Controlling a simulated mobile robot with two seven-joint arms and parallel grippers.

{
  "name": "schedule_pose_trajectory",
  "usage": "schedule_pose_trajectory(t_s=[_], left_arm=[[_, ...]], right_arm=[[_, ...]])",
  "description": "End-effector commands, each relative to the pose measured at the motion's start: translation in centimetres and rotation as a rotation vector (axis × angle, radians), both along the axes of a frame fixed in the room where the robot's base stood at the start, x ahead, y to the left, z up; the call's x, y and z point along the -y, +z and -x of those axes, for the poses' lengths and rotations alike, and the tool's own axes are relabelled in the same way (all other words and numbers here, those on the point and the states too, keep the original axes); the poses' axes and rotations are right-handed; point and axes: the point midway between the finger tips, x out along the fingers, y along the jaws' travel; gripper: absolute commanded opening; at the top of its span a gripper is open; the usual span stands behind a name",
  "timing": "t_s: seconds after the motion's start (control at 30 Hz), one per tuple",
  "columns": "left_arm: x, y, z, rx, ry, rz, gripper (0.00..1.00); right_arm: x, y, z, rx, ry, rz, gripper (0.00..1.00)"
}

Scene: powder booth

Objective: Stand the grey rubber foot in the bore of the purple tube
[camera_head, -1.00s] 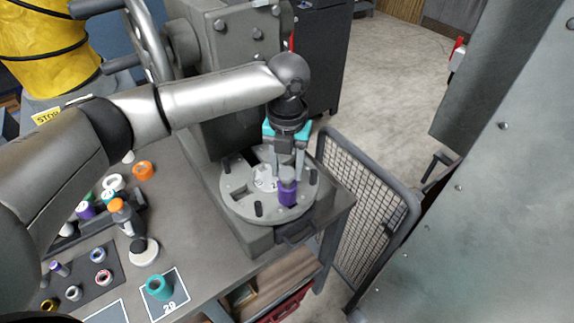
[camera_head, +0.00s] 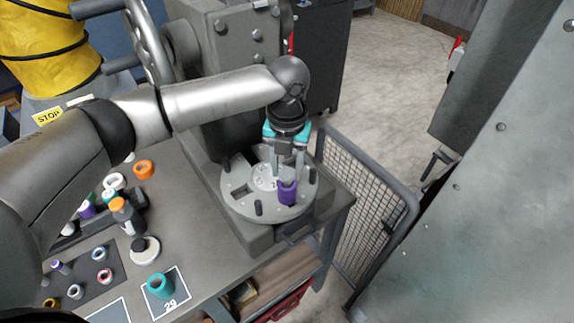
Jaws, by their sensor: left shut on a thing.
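The purple tube (camera_head: 287,194) stands upright on the round grey plate (camera_head: 238,206) of the machine, near its front right. My left gripper (camera_head: 289,172) points down from above, with its fingertips right at the tube's top. It is shut on a small grey piece, which looks like the grey rubber foot. The foot is mostly hidden between the fingers and against the tube's rim, and I cannot tell how deep it sits in the bore. My right gripper is not in view.
A teal ring (camera_head: 160,286) sits on the mat marked 29. A dark mat (camera_head: 86,275) with several small rings and an orange-capped bottle (camera_head: 127,217) are at left. A mesh guard (camera_head: 362,205) stands at right.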

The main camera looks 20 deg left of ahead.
Motion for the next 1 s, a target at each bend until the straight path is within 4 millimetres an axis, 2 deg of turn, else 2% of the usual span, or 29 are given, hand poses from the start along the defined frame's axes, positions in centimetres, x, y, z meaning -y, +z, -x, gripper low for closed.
schedule_pose_trajectory(t_s=[0.67,0.7,1.0], left_arm=[[0.0,-1.4,0.0,0.000,-0.001,-0.001,0.00],[0.0,-1.4,0.0,0.000,-0.001,-0.001,0.50],[0.0,-1.4,0.0,0.000,0.000,-0.001,0.82]], right_arm=[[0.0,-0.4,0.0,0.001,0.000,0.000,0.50],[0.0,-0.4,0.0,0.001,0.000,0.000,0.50],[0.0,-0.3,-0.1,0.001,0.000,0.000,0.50]])
